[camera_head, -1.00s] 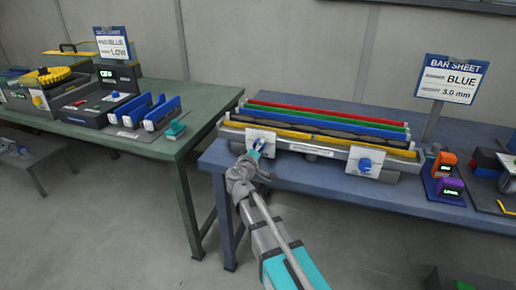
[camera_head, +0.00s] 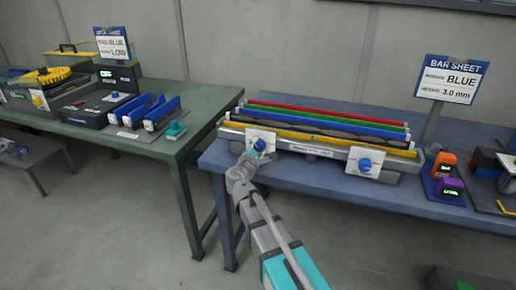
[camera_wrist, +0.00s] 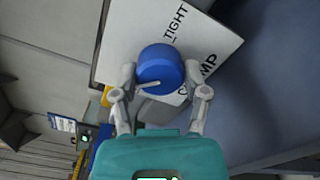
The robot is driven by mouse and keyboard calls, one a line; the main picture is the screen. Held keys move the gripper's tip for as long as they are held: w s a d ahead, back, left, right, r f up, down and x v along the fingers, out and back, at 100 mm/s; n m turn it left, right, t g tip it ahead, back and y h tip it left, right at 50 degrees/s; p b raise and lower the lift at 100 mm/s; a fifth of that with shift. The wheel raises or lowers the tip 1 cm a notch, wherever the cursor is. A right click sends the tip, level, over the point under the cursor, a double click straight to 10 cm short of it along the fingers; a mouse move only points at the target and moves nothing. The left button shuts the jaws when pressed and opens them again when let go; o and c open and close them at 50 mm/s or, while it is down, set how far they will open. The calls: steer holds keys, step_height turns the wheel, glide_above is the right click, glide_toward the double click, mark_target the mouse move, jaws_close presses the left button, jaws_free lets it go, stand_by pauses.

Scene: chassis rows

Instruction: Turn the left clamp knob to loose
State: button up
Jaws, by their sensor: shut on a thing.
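The left clamp knob (camera_head: 257,143) is blue and sits on a white plate (camera_head: 250,136) at the left end of the bar fixture. In the wrist view the knob (camera_wrist: 160,66) is round, with a pale pointer line toward the lower left. The word TIGHT is printed on the plate (camera_wrist: 125,35) beside it; other lettering is partly hidden. My gripper (camera_wrist: 160,78) has a finger on each side of the knob and is shut on it. In the head view my gripper (camera_head: 257,150) reaches the knob from the front.
A second blue knob (camera_head: 365,164) sits on the fixture's right plate. Colored bars (camera_head: 320,122) lie along the fixture. Orange and purple devices (camera_head: 447,174) stand at the right.

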steer(key=n, duration=0.4)
steer(key=shift+w+n, duration=0.15)
steer(key=shift+n, duration=0.15)
steer(key=n, duration=0.4)
stand_by(0.4)
steer(key=o, duration=1.1)
steer(key=shift+o, duration=0.2)
steer(key=v, duration=1.2)
